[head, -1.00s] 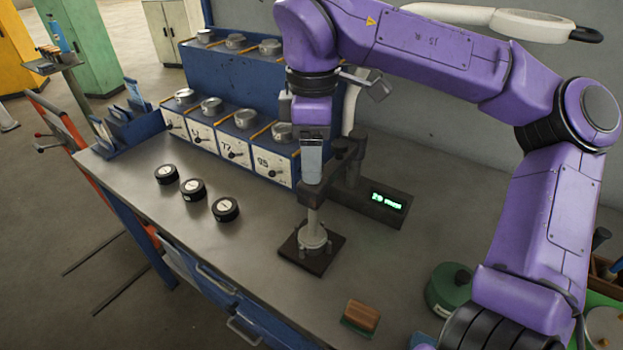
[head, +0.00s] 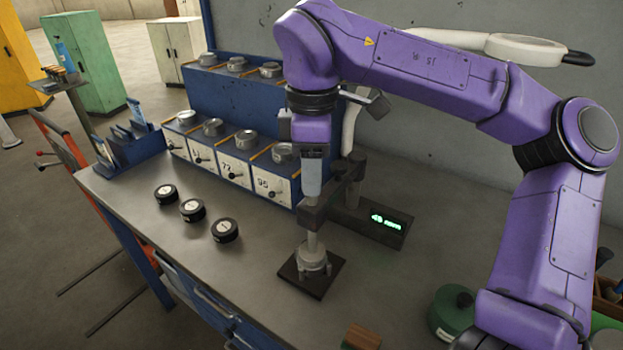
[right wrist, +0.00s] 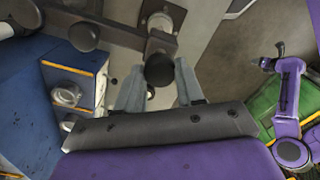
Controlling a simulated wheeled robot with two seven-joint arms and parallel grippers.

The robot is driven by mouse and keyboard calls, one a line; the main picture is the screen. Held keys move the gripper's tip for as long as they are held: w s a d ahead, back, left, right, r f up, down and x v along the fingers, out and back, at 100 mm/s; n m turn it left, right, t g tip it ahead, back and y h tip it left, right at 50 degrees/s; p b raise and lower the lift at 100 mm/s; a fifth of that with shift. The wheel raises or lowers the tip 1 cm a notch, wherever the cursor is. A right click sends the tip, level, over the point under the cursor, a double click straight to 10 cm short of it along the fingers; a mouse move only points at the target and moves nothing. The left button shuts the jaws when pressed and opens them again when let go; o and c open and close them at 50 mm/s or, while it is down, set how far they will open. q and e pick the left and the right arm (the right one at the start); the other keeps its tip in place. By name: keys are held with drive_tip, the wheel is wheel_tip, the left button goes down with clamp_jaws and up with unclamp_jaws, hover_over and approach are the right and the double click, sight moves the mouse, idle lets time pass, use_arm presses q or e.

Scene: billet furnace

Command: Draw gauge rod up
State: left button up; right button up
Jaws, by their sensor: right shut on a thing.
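The gauge stand has a dark square base (head: 308,282) on the bench, with a round metal seat (head: 313,259) on it. A thin vertical metal rod (head: 313,240) rises from the seat through a dark side arm (head: 344,187). My right gripper (head: 312,185) is above the seat with its fingers pointing down, shut at the rod's top; the fingers hide the part they hold. In the right wrist view its two fingers (right wrist: 158,88) flank a dark round knob (right wrist: 160,70). My left gripper is in neither view.
A readout with green digits (head: 388,220) stands behind the base. A blue rack (head: 233,98) stands at the back. A green round tin (head: 451,312) and a brown block (head: 362,338) are at the front right.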

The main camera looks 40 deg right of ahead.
drive_tip(key=shift+r+p, duration=1.95)
drive_tip(key=shift+r, duration=1.75)
drive_tip(key=o, duration=0.9)
drive_tip(key=shift+f, duration=0.15)
drive_tip(key=shift+c, duration=0.2)
wheel_tip(320, 180, up, 6)
drive_tip(key=p, duration=0.3)
